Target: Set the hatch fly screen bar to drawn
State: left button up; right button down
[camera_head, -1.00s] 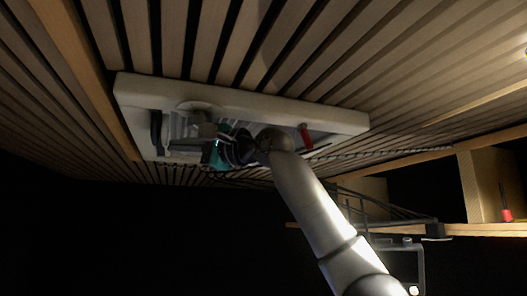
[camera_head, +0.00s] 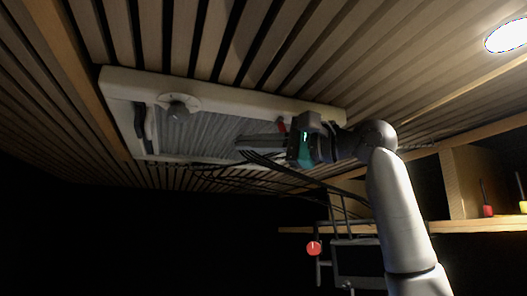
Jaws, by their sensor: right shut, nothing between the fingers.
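The roof hatch has a pale frame (camera_head: 225,97) on the slatted ceiling. Grey pleated fly screen (camera_head: 210,135) shows across its opening, from the left end to behind my right gripper. A dark bar (camera_head: 140,121) stands at the left end of the opening; I cannot tell whether it is the screen bar. My right gripper (camera_head: 240,147) is shut and empty, pointing left in front of the right half of the screen. It hides part of the hatch's right end, and I cannot tell whether it touches anything. My left gripper is not in view.
A round knob (camera_head: 178,110) sits on the hatch frame's near-left edge. A red part (camera_head: 282,127) shows beside my right gripper. A wooden shelf (camera_head: 465,226) with small red and yellow items is at the right. A red round thing (camera_head: 313,248) is below.

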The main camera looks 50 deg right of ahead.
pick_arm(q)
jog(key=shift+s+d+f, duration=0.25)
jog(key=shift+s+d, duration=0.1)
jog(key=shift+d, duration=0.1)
pick_arm(e)
jog(key=v, duration=0.2)
jog(key=shift+s+d, duration=0.15)
jog(key=shift+s, duration=0.15)
